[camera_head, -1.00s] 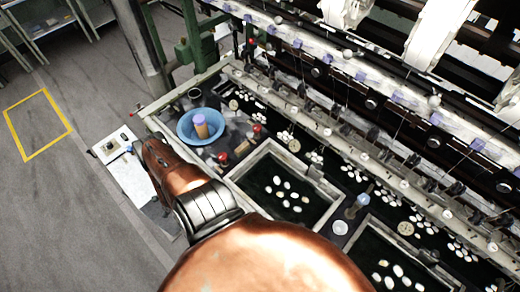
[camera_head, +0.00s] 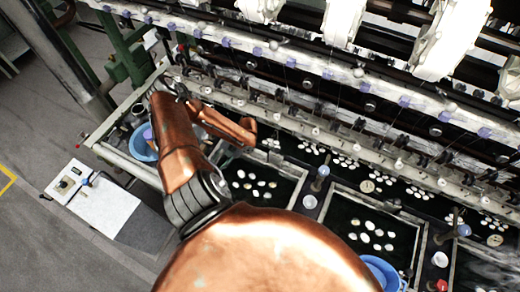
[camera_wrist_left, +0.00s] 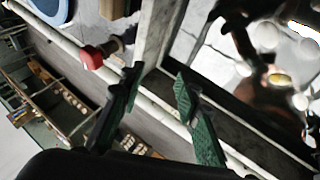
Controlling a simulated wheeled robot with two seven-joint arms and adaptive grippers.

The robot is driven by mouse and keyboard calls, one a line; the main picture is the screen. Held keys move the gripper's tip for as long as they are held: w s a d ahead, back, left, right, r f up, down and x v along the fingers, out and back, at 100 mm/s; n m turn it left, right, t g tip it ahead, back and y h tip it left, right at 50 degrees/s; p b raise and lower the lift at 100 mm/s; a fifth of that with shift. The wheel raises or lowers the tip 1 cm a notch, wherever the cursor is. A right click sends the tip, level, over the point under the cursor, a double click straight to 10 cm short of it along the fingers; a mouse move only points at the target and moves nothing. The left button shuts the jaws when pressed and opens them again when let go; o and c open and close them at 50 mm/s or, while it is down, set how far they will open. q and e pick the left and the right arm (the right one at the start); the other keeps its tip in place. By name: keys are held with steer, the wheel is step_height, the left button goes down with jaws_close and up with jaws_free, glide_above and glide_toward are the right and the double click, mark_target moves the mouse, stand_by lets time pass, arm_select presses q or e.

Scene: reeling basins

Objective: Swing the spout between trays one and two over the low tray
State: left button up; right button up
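A post with a blue-grey cap (camera_head: 322,172), probably the spout, stands between two dark trays holding white cocoons. A pale disc (camera_head: 310,202) lies beside its foot. The nearer-left tray (camera_head: 300,187) and the tray to its right (camera_head: 413,243) show in the head view; I cannot tell which is lower. My left forearm reaches over the left tray's far-left corner, apart from the post. My left gripper (camera_wrist_left: 160,75) is open and empty in the wrist view, above a tray wall. In the head view its fingers are not discernible. My right gripper is not in view.
A blue basin (camera_head: 140,146) is partly hidden behind my left arm. A red knob (camera_wrist_left: 92,57) is near the left fingers in the wrist view. A second capped post (camera_head: 461,231) stands farther right. The reeling machine's rail and threads run along the back.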

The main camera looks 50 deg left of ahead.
arm_select(q)
steer(key=w+d+t+h+b, duration=0.1)
steer(key=w+d+t, duration=0.1)
steer(key=w+d, duration=0.55)
steer(key=w+d+t+h, duration=0.1)
steer(key=w+d, duration=0.4)
steer(key=w, duration=0.5)
steer(key=m+t+h+b, duration=0.1)
steer(key=t+h, duration=0.2)
steer(key=t, duration=0.1)
glide_toward(325, 164)
steer(key=x, duration=0.8)
steer(key=shift+d+f+p, duration=0.2)
steer(key=shift+d+p, duration=0.05)
steer(key=shift+p, duration=0.1)
steer(key=shift+c, duration=0.5)
jaws_close()
